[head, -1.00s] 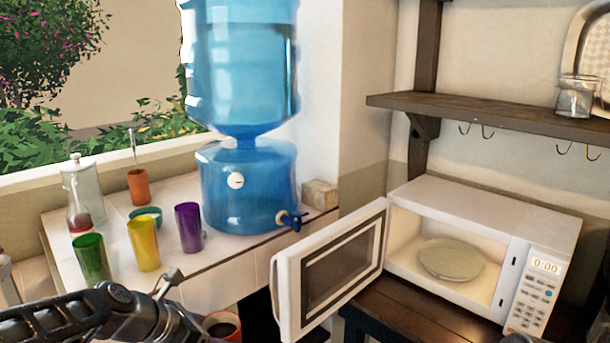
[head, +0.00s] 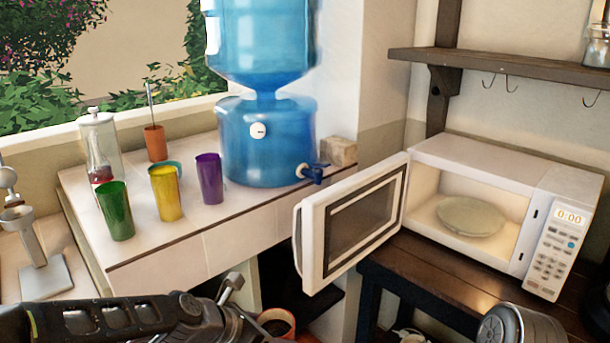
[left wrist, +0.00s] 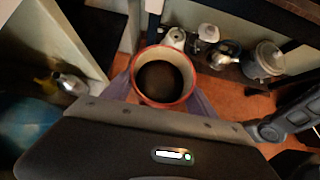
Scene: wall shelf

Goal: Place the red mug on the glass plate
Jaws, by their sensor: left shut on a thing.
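The red mug (head: 275,322), filled with dark liquid, shows at the bottom of the head view, partly hidden by my left arm. My left gripper (head: 238,318) is shut on it. In the left wrist view the mug (left wrist: 162,78) is upright between the fingers of my left gripper (left wrist: 160,97), its round rim seen from above. The glass plate (head: 470,216) lies flat and bare inside the open microwave (head: 500,172), to the right of and above the mug in the head view. My right gripper is not in view.
The microwave door (head: 350,222) stands open to the left, between mug and opening. Green (head: 116,212), yellow (head: 166,193) and purple (head: 209,179) cups stand on the tiled counter near the blue water dispenser (head: 268,140). A dark table (head: 440,280) carries the microwave.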

